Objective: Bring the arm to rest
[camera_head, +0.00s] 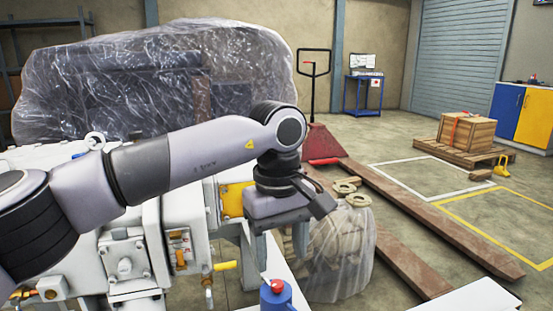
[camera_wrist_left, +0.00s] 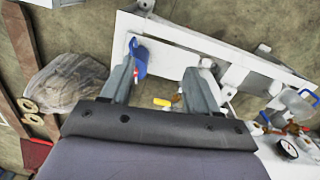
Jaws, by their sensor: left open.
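My left arm (camera_head: 205,152) reaches in from the left across the white machine. My left gripper (camera_head: 280,245) points down in the head view, in front of the wrapped bundle. In the left wrist view my left gripper (camera_wrist_left: 163,65) has its two fingers well apart, with nothing held between them. A blue item with a red top (camera_head: 277,293) stands below the gripper, apart from it in the head view. My right gripper is not in view.
The white machine (camera_head: 125,262), with valves and a yellow handle (camera_head: 225,266), fills the lower left. A plastic-wrapped bundle (camera_head: 340,255) stands beside a red pallet jack (camera_head: 322,140). Behind is a large wrapped load (camera_head: 120,85). Open floor lies to the right.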

